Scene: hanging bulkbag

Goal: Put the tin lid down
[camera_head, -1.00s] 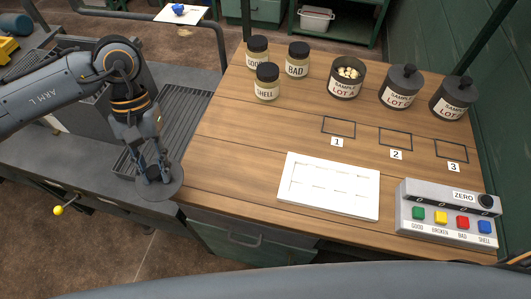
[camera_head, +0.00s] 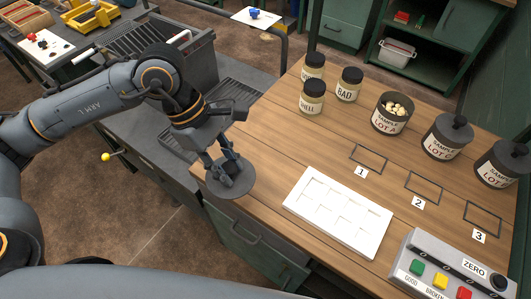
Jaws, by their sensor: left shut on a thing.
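The tin lid (camera_head: 232,183) is a dark grey disc held by my left gripper (camera_head: 230,166). My left gripper is shut on it from above. The lid is at the left edge of the wooden table, overlapping the edge in the picture; I cannot tell whether it touches the wood. The open lot A tin (camera_head: 391,120) stands on the table with pale pieces inside. The lot C tin (camera_head: 445,140) and another sample tin (camera_head: 501,167) at the far right have their lids on. My right gripper is not in view.
Jars labelled bad (camera_head: 347,87) and shell (camera_head: 312,100) stand at the back left, with another jar (camera_head: 313,66) behind. A white tray (camera_head: 350,238) and a button box (camera_head: 452,275) lie at the front. Bare wood lies between the lid and the jars.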

